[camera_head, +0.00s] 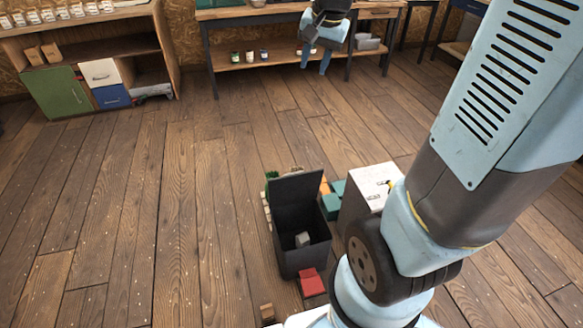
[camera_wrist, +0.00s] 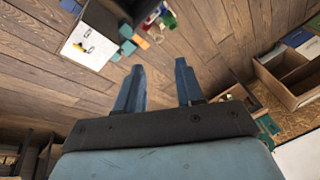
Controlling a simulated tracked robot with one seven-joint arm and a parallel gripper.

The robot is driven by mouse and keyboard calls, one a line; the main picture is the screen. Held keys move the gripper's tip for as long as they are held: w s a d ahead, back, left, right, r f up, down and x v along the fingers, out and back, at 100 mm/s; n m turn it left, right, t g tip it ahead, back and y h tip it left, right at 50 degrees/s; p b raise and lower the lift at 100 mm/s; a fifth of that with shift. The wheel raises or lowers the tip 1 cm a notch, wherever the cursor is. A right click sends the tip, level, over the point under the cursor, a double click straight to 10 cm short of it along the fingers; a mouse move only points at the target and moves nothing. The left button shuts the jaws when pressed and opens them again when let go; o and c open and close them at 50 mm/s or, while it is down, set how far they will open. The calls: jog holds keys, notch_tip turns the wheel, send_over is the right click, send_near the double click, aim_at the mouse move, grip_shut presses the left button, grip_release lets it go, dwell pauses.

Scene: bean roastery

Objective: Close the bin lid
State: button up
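The dark grey bin (camera_head: 300,262) stands on the wooden floor in the head view. Its lid (camera_head: 297,198) is open, standing up and tilted slightly back at the bin's far edge. A small grey block lies inside the bin. My gripper (camera_head: 315,62) is at the top of the head view, in front of the far workbench, well apart from the bin. In the wrist view its two blue fingers (camera_wrist: 158,85) are spread with nothing between them. A dark shape at the top edge there may be the bin, but I cannot tell.
A white-topped box (camera_head: 373,182) stands right of the bin; it also shows in the wrist view (camera_wrist: 95,38). A red block (camera_head: 312,283) lies before the bin; teal blocks (camera_head: 331,204) lie beside it. A workbench (camera_head: 240,62) and shelf (camera_head: 85,50) stand behind.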

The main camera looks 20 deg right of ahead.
jog(key=w+f+m+g, duration=0.1)
jog(key=w+f+m, duration=0.2)
jog(key=w+f, duration=0.55)
jog(key=m, duration=0.3)
send_over(294, 186)
jog(key=s, duration=0.2)
jog(key=s+d+x, duration=0.1)
jog(key=s+x, duration=0.1)
jog(key=x, duration=0.7)
jog(key=w+f+m+g, duration=0.1)
jog(key=w+f+m, duration=0.1)
jog(key=f, duration=1.1)
jog(key=w+f+m, duration=0.1)
jog(key=w+f, duration=0.1)
jog(key=f, duration=1.1)
jog(key=w+d+f+m+g, duration=0.1)
jog(key=w+f+m, duration=0.1)
jog(key=f, duration=1.1)
jog(key=shift+f+m+g+h, duration=0.3)
jog(key=shift+f+h, duration=0.1)
grip_shut()
